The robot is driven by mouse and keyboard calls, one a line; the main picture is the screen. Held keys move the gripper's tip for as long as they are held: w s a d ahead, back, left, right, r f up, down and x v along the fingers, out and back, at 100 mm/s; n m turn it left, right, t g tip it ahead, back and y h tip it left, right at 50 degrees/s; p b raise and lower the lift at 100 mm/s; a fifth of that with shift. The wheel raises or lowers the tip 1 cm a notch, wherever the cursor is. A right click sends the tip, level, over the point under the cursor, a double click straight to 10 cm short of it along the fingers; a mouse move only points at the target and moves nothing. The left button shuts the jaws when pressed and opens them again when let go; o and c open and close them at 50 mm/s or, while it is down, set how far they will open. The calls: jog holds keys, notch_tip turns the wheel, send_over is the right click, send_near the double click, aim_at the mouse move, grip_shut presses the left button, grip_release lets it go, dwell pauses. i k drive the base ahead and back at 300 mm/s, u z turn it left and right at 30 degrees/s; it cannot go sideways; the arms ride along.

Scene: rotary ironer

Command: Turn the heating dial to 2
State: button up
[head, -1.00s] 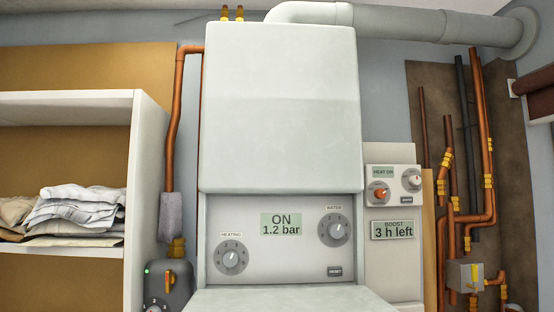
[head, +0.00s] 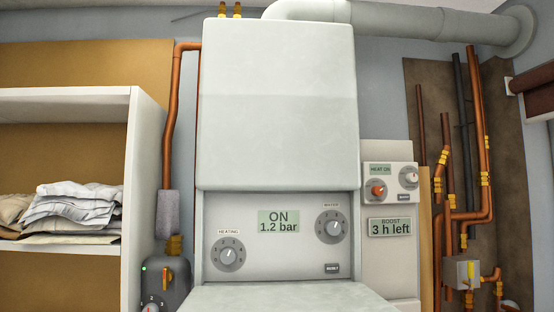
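The heating dial (head: 228,254) is a round grey knob with a white pointer at the lower left of the boiler's control panel (head: 281,268). A small HEATING label (head: 228,232) sits above it. Numbers ring the dial, but they are too small to read surely. The pointer seems to tilt up and to the right. My gripper is not in view, and nothing touches the dial.
The display (head: 279,222) reads ON, 1.2 bar. The water dial (head: 331,226) and a dark button (head: 331,268) are on the right. The boiler's flap (head: 288,298) sticks out below the panel. A shelf (head: 128,205) stands left; copper pipes (head: 480,150) run right.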

aim_at(227, 255)
jog(key=z, duration=0.75)
jog(key=k, duration=0.95)
jog(key=u, duration=1.6)
